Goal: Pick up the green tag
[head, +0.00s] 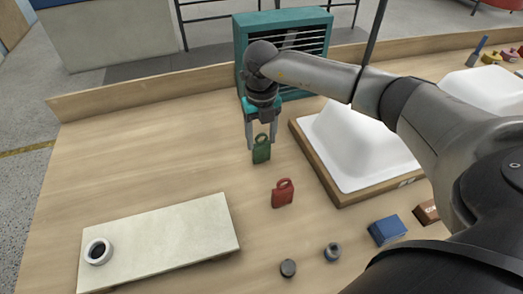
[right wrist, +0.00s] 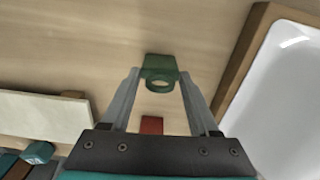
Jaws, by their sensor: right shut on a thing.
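The green tag (head: 261,152) stands upright, with a looped top, near the middle of the workbench in the head view. In the right wrist view the green tag (right wrist: 160,68) sits between the fingertips. My right gripper (head: 262,146) points down and is shut on the tag's upper part; its fingers also show in the right wrist view (right wrist: 159,76). I cannot tell whether the tag touches the bench. My left gripper is not in view.
A red tag (head: 283,194) stands just nearer than the green one. A white tub shell (head: 355,150) on a wooden base lies to the right. A teal slatted unit (head: 240,60) stands behind.

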